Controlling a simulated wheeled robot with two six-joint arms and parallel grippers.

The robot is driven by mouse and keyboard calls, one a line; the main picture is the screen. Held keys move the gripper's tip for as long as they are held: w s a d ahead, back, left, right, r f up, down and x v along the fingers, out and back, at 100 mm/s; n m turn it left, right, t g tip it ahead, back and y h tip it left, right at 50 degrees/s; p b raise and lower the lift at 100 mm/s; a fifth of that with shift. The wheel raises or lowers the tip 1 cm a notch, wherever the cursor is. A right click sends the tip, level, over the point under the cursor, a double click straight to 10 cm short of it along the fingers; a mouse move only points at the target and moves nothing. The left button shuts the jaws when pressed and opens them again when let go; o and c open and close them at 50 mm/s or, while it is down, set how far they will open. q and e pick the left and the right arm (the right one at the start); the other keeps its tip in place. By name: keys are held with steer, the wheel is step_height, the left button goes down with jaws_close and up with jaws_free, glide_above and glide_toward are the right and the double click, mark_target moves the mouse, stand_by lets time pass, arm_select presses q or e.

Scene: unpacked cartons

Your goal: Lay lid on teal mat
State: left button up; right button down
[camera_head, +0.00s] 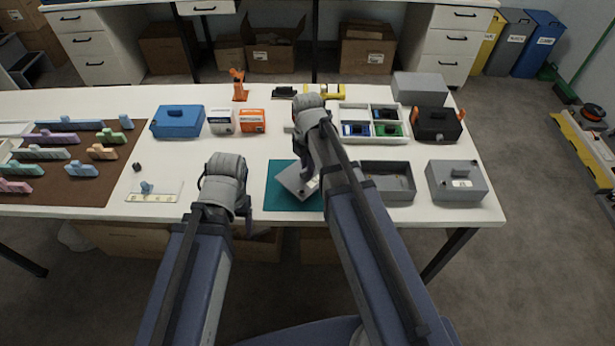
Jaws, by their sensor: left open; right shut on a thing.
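The grey lid (293,182) is over the teal mat (279,201), turned at an angle to the mat's edges. My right gripper (308,167) is shut on the lid, but its fingers are mostly hidden by my own arm. I cannot tell whether the lid touches the mat. My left gripper (243,208) is open and empty, left of the mat, with its fingers partly hidden by its wrist. An open grey box (399,191) without a lid stands right of the mat, partly behind my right arm.
A lidded grey box (457,184) stands at the right table edge. A white divided tray (343,112), a black case (437,124) and a blue case (177,122) are further back. A brown mat (88,191) with several coloured pieces lies left.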

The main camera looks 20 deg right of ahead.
step_height(320, 180, down, 4)
steer(key=b, duration=0.3)
steer(key=shift+r, duration=0.25)
steer(key=c, duration=1.3)
jaws_free()
steer(key=shift+f+b, duration=0.2)
steer(key=shift+b, duration=0.1)
steer(key=o, duration=0.5)
steer(key=shift+c, duration=0.2)
steer(key=shift+r, duration=0.15)
